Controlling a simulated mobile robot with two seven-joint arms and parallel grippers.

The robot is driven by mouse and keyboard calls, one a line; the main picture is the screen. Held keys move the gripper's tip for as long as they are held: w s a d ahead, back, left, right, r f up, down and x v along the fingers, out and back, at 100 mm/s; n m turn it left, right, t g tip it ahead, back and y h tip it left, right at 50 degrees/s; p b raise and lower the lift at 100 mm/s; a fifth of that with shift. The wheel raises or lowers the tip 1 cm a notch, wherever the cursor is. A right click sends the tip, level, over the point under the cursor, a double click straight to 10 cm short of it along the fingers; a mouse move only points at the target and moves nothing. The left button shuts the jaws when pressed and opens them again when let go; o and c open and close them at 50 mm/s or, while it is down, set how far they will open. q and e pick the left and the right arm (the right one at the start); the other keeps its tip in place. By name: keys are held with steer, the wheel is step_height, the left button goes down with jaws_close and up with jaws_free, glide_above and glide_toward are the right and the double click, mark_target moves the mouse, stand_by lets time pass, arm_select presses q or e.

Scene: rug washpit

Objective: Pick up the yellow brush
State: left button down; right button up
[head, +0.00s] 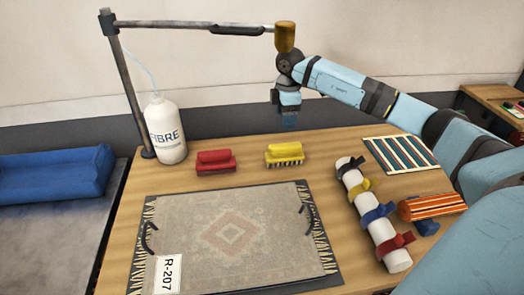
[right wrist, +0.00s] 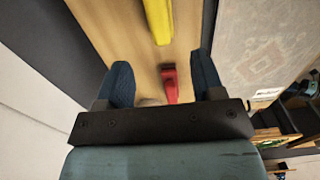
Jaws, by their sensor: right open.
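The yellow brush (head: 284,152) stands on the back part of the wooden table, bristles down, with a yellow block handle on top. In the right wrist view its yellow top (right wrist: 157,18) lies beyond the fingertips and is cut off by the upper edge. My right gripper (head: 289,122) points down above the back of the table, apart from the brush and higher than it. It is open and empty, with two blue fingers (right wrist: 164,72) spread in the right wrist view. My left gripper is in neither view.
A red brush (head: 215,161) stands left of the yellow one, and a white bottle (head: 166,132) beside a metal post (head: 129,90). A rug (head: 225,228) lies in front. A white roll with coloured straps (head: 373,219) and a striped mat (head: 400,154) are right.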

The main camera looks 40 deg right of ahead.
glide_above(285, 144)
steer(key=f, duration=0.5)
steer(key=shift+s+f, duration=0.3)
steer(key=shift+s, duration=0.05)
steer(key=shift+w+a+f+p, duration=0.1)
steer(key=shift+w+f+p, duration=0.1)
steer(key=shift+f, duration=1.35)
steer(key=shift+w+f+p, duration=0.1)
steer(key=shift+f+p, duration=0.05)
steer(key=shift+f, duration=1.35)
steer(key=shift+r, duration=0.1)
jaws_close()
step_height(285, 144, up, 10)
steer(key=shift+r, duration=0.1)
steer(key=c, duration=0.6)
jaws_free()
steer(key=c, duration=0.3)
